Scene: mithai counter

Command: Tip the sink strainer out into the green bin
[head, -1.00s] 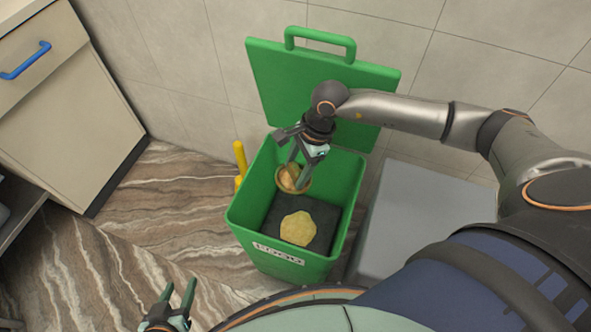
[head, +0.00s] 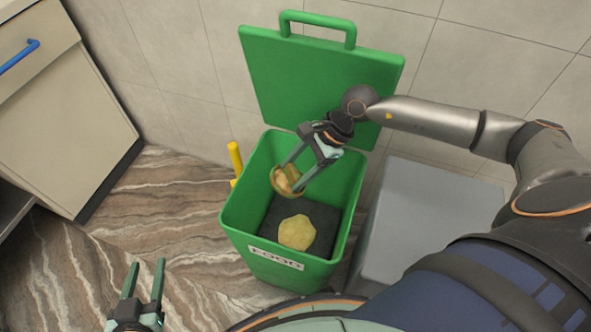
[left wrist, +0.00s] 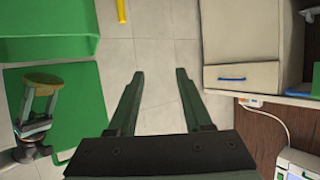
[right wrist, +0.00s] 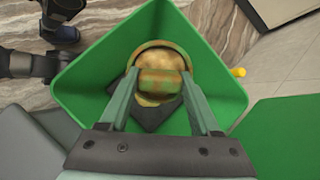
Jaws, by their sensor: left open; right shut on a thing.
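The green bin (head: 232,218) stands open on the floor, its lid (head: 300,80) raised against the wall. A yellowish flat lump (head: 296,232) lies on dark matter at its bottom. My right gripper (head: 290,182) is shut on the sink strainer (head: 276,184), a small round brassy bowl, inside the bin's mouth. The strainer is tilted, and pale yellow-brown scraps show in it; the right wrist view also shows the strainer (right wrist: 158,46) over the bin. My left gripper (head: 146,280) is open and empty, left of the bin; it also shows in the left wrist view (left wrist: 160,75).
A grey box (head: 420,220) stands close to the right of the bin. A yellow handle (head: 235,158) stands behind the bin's left side. A beige cabinet (head: 80,130) with a blue handle is at far left. The marbled floor between is clear.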

